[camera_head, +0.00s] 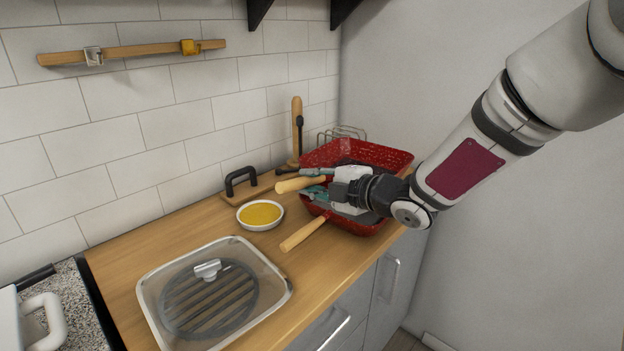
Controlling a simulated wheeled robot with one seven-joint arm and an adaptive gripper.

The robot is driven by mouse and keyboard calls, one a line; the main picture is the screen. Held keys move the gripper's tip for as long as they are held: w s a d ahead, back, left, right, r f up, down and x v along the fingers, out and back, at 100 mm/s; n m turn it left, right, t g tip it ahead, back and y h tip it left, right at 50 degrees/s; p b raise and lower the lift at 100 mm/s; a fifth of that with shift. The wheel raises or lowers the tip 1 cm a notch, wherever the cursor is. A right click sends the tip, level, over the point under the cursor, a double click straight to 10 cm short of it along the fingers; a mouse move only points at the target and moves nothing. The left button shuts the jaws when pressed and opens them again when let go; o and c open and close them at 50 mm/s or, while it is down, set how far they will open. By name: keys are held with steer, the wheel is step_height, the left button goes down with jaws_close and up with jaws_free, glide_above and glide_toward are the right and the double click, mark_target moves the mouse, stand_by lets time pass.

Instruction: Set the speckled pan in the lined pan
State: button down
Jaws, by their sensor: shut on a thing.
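A red, white-speckled pan (383,153) with a dark inside is at the right end of the wooden counter, partly hidden by my gripper and arm. My gripper (316,182) points left over the red pans, its fingers shut around a pale wooden handle (293,185). A second wooden handle (303,234) sticks out lower and toward the front, by a red speckled wall (350,226) below my gripper. My gripper hides where each handle joins, so I cannot tell how the red pieces sit together. I cannot tell which pan is the lined one.
A clear rectangular dish (278,295) at the front left holds a round dark ridged piece (213,300) with a metal knob. A white bowl of yellow food (261,215), a board with a black handle (242,182) and a wire rack (342,135) stand behind. Counter between is partly clear.

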steer(key=shift+f+b, duration=1.9)
steer(key=shift+f, duration=1.15)
steer(key=shift+f+b, duration=0.4)
steer(key=shift+b, duration=0.05)
steer(key=shift+s+d+f+b, duration=0.1)
steer(key=shift+b, duration=0.2)
steer(key=c, duration=1.5)
jaws_free()
steer(key=shift+o, duration=0.5)
steer(key=shift+f, duration=0.2)
steer(key=v, duration=1.2)
steer(key=shift+r, duration=0.1)
